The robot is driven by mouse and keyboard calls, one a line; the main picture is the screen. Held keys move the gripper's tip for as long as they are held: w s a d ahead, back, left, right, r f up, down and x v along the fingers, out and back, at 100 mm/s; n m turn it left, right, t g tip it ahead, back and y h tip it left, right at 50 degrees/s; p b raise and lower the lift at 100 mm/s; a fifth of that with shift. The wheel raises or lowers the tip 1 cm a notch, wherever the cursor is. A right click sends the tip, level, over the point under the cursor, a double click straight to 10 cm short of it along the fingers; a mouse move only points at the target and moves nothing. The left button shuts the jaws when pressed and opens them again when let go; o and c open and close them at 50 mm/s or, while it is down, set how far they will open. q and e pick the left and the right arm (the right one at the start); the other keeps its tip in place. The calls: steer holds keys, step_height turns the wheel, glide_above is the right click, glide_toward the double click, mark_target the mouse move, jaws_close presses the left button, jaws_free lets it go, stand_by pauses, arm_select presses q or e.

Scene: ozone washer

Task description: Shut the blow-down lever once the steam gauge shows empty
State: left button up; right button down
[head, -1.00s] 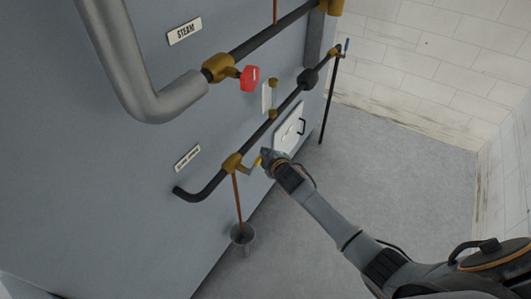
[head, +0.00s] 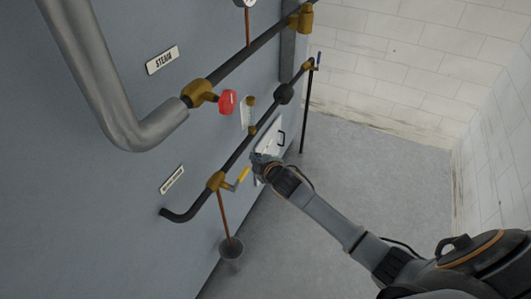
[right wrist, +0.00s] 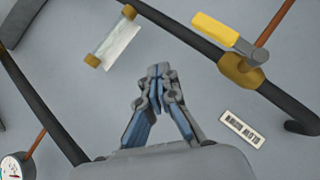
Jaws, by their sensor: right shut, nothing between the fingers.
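The blow-down lever (head: 243,174) has a yellow grip and sits on a brass valve (head: 216,181) on the lower dark pipe. The lever also shows at the upper right of the right wrist view (right wrist: 215,28), angled across the pipe. My right gripper (head: 260,160) is shut and empty, just right of the lever and apart from it. Its closed fingertips (right wrist: 158,72) show in the wrist view. A round dial gauge (head: 245,3) is cut off at the head view's top. A dial at the wrist view's lower left (right wrist: 12,167) is also cut off; its reading is unclear. My left gripper is out of view.
A red-handled valve (head: 228,102) is on the upper pipe beside the STEAM label (head: 163,60). A sight glass with brass ends (right wrist: 113,40) is left of my fingers. Floor (head: 370,190) at right is clear.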

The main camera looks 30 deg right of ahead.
steer(key=shift+s+d+r+b, duration=0.15)
steer(key=shift+s+d+r, duration=0.45)
steer(key=shift+s+r, duration=0.25)
steer(key=shift+s+d+r+b, duration=0.15)
steer(key=shift+s+d+r, duration=0.45)
steer(key=shift+r, duration=0.35)
